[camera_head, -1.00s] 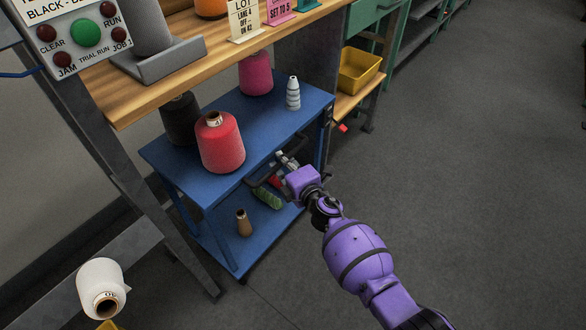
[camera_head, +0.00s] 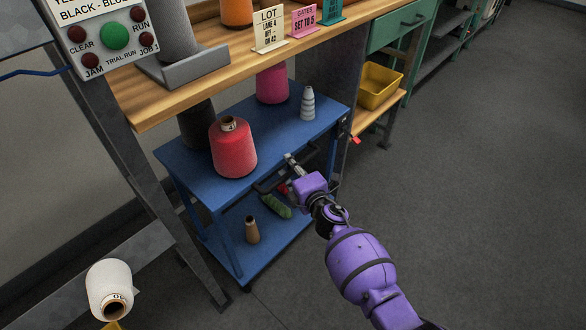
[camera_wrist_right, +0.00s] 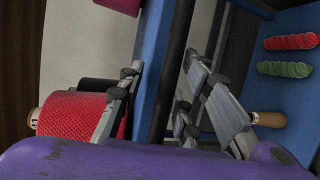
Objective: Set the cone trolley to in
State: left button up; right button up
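The cone trolley (camera_head: 288,137) is a blue two-shelf cart standing partly under the wooden bench. Its top shelf holds a red cone (camera_head: 233,150), a pink cone (camera_head: 272,84), a dark cone (camera_head: 196,127) and a small grey-white cone (camera_head: 308,104). A black handle (camera_head: 264,186) sticks out from its front; it also shows in the right wrist view (camera_wrist_right: 176,70). My right gripper (camera_head: 291,164) is at this handle. In the wrist view its fingers are spread, one on each side of the black bar; contact is unclear. My left gripper is out of view.
The wooden bench (camera_head: 150,108) and its grey leg (camera_head: 160,200) flank the trolley. The lower shelf carries a brown cone (camera_head: 252,230) and green yarn (camera_head: 277,206). A yellow bin (camera_head: 379,87) is at right. A white cone (camera_head: 108,287) is at lower left. The floor at right is clear.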

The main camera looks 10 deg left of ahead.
jog(key=shift+s+d+f, duration=0.1)
jog(key=shift+d, duration=0.1)
jog(key=shift+s+d, duration=0.45)
jog(key=v, duration=1)
jog(key=shift+s+r, duration=0.25)
jog(key=shift+s, duration=0.1)
